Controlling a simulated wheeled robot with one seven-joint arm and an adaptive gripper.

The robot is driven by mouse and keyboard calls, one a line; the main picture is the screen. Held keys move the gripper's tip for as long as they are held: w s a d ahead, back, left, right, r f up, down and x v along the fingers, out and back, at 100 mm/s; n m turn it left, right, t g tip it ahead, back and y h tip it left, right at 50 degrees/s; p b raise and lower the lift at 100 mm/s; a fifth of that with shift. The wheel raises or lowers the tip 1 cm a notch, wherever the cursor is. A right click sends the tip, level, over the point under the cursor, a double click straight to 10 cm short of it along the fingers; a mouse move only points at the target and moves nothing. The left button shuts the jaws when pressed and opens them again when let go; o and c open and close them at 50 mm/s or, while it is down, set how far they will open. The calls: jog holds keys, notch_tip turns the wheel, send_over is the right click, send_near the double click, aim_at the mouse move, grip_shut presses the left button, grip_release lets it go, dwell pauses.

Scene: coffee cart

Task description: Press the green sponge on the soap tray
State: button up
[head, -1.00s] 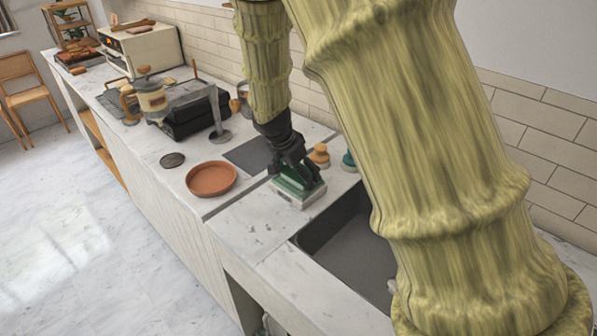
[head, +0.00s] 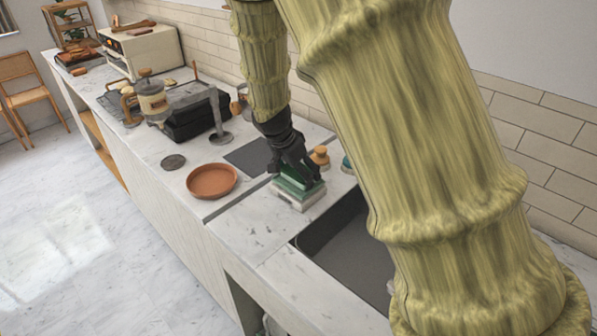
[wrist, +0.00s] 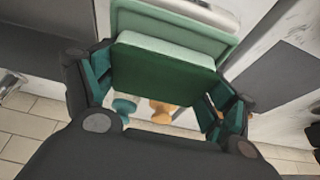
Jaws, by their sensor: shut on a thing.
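The green sponge (head: 296,178) is held between the fingers of my gripper (head: 297,170), directly over the soap tray. In the wrist view the dark green sponge (wrist: 165,72) fills the space between the two fingers (wrist: 160,92), with a paler green side facing the tray. The soap tray (head: 297,203) is a pale block with a green top on the counter by the sink. Its light green top (wrist: 180,27) also shows in the wrist view behind the sponge. I cannot tell whether the sponge touches the tray.
A dark sink basin (head: 350,250) lies right of the tray. An orange-topped brush (head: 320,156) and a teal item (head: 347,163) stand behind. A terracotta dish (head: 212,180) and a dark mat (head: 250,157) are to the left. A tamper-like metal stand (head: 219,120) stands further back.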

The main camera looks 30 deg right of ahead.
jog(key=shift+r+p, duration=1.85)
jog(key=shift+r, duration=1)
jog(key=shift+r, duration=0.1)
